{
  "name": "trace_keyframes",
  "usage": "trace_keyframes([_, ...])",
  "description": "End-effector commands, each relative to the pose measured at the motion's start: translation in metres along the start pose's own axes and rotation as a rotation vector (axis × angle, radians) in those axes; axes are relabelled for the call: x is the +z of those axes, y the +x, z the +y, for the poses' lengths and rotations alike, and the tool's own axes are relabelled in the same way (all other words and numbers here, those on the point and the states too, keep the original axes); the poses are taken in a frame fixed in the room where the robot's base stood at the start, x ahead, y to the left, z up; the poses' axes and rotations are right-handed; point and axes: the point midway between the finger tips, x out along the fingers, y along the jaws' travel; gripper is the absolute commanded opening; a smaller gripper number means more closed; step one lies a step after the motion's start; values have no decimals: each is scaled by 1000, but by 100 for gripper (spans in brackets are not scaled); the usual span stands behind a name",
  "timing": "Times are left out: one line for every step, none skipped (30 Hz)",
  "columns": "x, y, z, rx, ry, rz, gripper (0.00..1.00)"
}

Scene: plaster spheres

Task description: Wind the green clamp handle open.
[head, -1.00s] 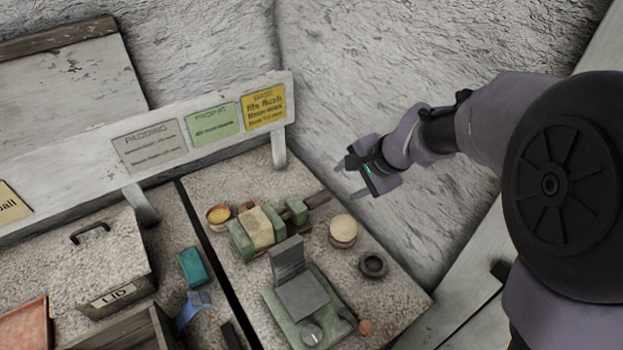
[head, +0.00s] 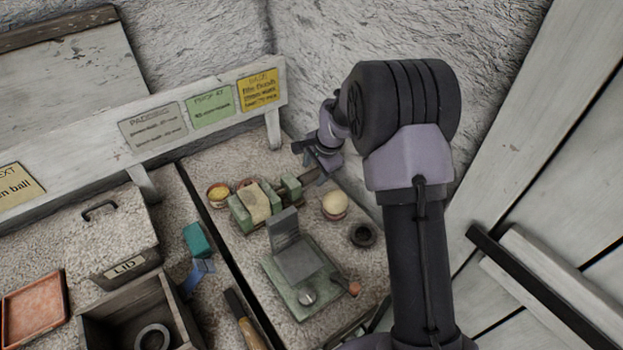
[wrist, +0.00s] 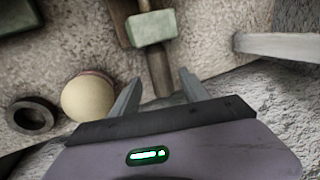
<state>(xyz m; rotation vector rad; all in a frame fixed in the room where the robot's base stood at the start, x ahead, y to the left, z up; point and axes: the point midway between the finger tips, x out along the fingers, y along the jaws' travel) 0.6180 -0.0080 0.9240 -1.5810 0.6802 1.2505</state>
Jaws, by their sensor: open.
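The green clamp (head: 240,215) stands on the speckled bench with a pale padded block (head: 257,203) between its jaws. Its green end block (wrist: 150,28) shows at the top of the wrist view. A dark brownish bar, the clamp handle (wrist: 159,68), sticks out from that block toward me; in the head view it points right, partly behind my gripper. My gripper (wrist: 160,77) is open and empty. In the wrist view its fingers lie on either side of the bar's line. I cannot tell how far above or around the bar they are.
A pale ball (head: 335,204) on a small stand and a dark ring (head: 363,235) lie just beside the handle. A grey fixture on a green base (head: 275,285) with an orange knob (head: 353,289) stands nearer. The sign rail (head: 200,110) and plaster walls bound the back.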

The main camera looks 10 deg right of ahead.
Motion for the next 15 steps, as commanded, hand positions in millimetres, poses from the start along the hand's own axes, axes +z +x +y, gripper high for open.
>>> trace_keyframes([0,10,1,1,0,-1,54])
trace_keyframes([0,14,1,0,0,-1,54])
trace_keyframes([0,19,0,0,1,0,54])
trace_keyframes([0,21,0,-1,1,0,54])
trace_keyframes([0,23,0,-1,1,0,54])
trace_keyframes([0,25,0,-1,0,0,54])
trace_keyframes([0,26,0,-1,0,0,54])
trace_keyframes([0,26,0,-1,0,0,54])
trace_keyframes([0,27,0,-1,0,0,54])
trace_keyframes([0,27,0,-1,0,0,54])
trace_keyframes([0,26,0,-1,0,0,54])
trace_keyframes([0,26,0,-1,0,0,54])
trace_keyframes([0,26,0,-1,0,0,54])
trace_keyframes([0,26,0,-1,0,0,54])
trace_keyframes([0,26,0,-1,0,0,52])
